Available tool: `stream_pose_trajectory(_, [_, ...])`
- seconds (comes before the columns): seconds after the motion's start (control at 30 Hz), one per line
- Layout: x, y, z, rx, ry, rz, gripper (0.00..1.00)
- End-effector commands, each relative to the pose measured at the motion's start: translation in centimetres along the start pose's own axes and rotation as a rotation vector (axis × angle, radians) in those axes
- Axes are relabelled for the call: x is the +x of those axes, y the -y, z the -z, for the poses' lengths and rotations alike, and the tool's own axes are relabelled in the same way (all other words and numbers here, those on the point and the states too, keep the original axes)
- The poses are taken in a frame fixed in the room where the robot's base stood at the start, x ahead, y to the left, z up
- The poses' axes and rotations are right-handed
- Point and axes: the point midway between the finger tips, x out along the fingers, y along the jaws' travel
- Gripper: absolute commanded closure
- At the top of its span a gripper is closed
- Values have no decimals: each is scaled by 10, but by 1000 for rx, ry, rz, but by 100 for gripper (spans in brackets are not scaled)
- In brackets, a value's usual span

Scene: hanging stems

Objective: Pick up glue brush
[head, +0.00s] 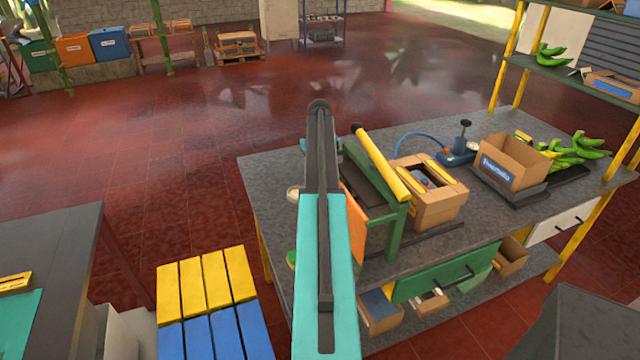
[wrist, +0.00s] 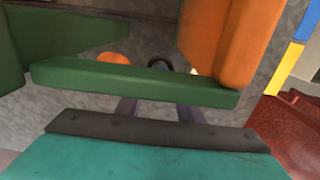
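I cannot make out the glue brush in either view. In the wrist view, my gripper (wrist: 158,108) shows only as two grey finger parts set apart, with their tips hidden behind a green bar (wrist: 135,82). Beyond the bar, a dark round thing (wrist: 160,63), an orange round thing (wrist: 113,58) and a pale bit lie near the grey worktop; they are too covered to name. In the head view, my arm hides the gripper and part of the workbench (head: 262,180). A small pale round thing (head: 293,193) shows at the arm's left edge.
A green frame with a yellow roller (head: 380,165) and an orange panel (head: 352,215) stands close right of my arm. Beyond it are an open carton (head: 430,195), a blue pump (head: 460,150), a labelled box (head: 512,165) and green bananas (head: 578,148).

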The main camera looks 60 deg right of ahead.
Motion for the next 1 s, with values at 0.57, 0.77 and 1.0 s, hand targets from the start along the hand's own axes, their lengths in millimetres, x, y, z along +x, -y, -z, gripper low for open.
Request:
stream_pose_trajectory(0.57, [-3,0,0,1,-1,0,100])
stream_pose_trajectory(0.77, [-16,-1,1,1,-1,-1,100])
stream_pose_trajectory(1.0, [-47,-1,1,1,-2,-1,100])
